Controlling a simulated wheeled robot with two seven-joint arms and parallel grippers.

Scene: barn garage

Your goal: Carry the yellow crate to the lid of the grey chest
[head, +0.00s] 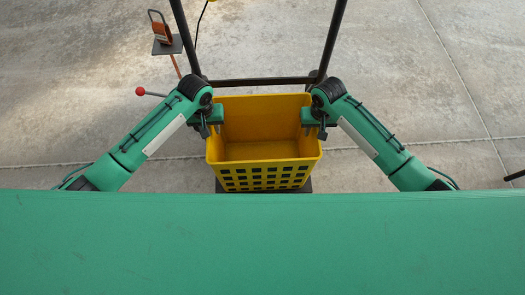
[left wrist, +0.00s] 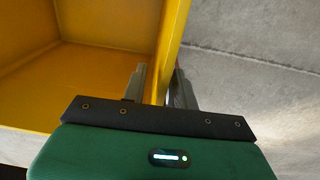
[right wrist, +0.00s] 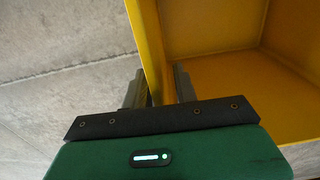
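The yellow crate (head: 263,151) is upright and empty, in the middle of the head view, with a slotted side towards me. My left gripper (head: 214,116) is at the rim of its left wall. In the left wrist view the crate wall (left wrist: 170,40) runs between its fingers (left wrist: 160,88), one inside and one outside. My right gripper (head: 313,118) holds the right wall the same way; the wall (right wrist: 147,35) passes between its fingers (right wrist: 158,88) in the right wrist view. Both look shut on the crate. I cannot make out the grey chest.
A dark frame with two posts (head: 334,40) and a crossbar (head: 258,81) stands just behind the crate. A dark flat surface (head: 220,187) shows under it. A red-knobbed lever (head: 140,91) and an orange object on a stand (head: 160,30) are at left. Concrete floor (head: 430,80) is open at right.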

